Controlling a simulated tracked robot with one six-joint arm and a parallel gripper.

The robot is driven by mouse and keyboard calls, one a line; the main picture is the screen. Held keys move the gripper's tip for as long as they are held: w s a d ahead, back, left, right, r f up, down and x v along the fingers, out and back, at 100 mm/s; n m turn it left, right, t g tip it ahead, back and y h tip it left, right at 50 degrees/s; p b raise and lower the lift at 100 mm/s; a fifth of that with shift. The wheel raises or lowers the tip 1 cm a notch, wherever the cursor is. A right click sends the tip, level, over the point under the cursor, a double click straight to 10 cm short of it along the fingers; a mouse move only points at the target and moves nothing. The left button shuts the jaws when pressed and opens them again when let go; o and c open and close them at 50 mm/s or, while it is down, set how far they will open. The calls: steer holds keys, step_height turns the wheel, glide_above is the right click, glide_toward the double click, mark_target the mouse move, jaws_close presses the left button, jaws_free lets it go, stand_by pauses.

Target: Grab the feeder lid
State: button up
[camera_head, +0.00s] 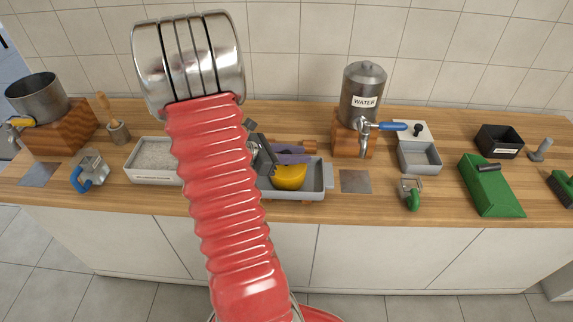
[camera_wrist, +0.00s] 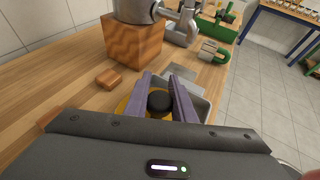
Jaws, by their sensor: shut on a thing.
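The feeder lid appears to be the yellow round piece (camera_head: 290,178) in the grey tray (camera_head: 322,178) at mid-counter. In the wrist view the yellow lid (camera_wrist: 122,106) has a black knob (camera_wrist: 160,103) on top. My gripper (camera_head: 290,156), with purple fingers, is over the tray at the lid. In the wrist view its fingers (camera_wrist: 163,98) are shut on the black knob, one on each side. My red arm and the gripper body hide part of the tray and lid. I cannot tell whether the lid touches the tray floor.
A water urn (camera_head: 362,95) on a wooden block (camera_head: 348,143) stands behind and right of the tray. A small wooden block (camera_wrist: 109,78) lies behind the tray. A white-rimmed bin (camera_head: 150,165) is to the left. A flat metal plate (camera_head: 355,181) lies to the right.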

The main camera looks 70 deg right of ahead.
steer(key=shift+c, duration=0.7)
steer(key=shift+r, duration=0.15)
step_height(320, 180, up, 10)
steer(key=shift+f, duration=0.2)
stand_by(0.4)
